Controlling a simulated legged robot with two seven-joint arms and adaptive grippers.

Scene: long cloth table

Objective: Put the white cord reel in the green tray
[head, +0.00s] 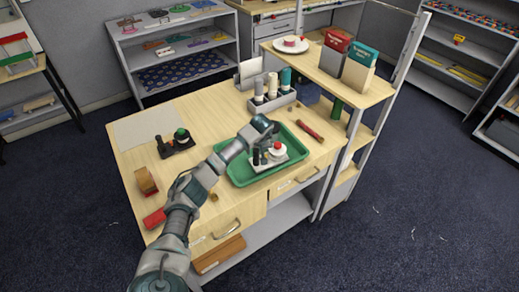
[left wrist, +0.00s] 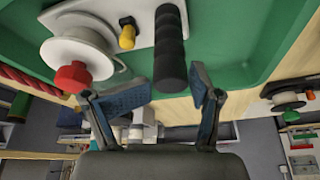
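The white cord reel (head: 276,151) sits on its pale base plate inside the green tray (head: 240,178), with a red knob and a black upright handle. In the left wrist view the reel (left wrist: 78,48) is at upper left, beside a yellow knob and the black handle (left wrist: 170,50), with the green tray (left wrist: 240,35) around it. My left gripper (head: 264,128) is over the tray's back edge, close to the handle. In the wrist view its fingers (left wrist: 165,92) are spread, with the handle's end showing between them and visible gaps at both sides. My right gripper is not in view.
A black device with a green knob (head: 180,141) stands at the table's left. A grey rack with several bottles (head: 272,98) is behind the tray. A red-handled tool (head: 310,131) lies right of it. A raised shelf (head: 330,75) bounds the back right.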

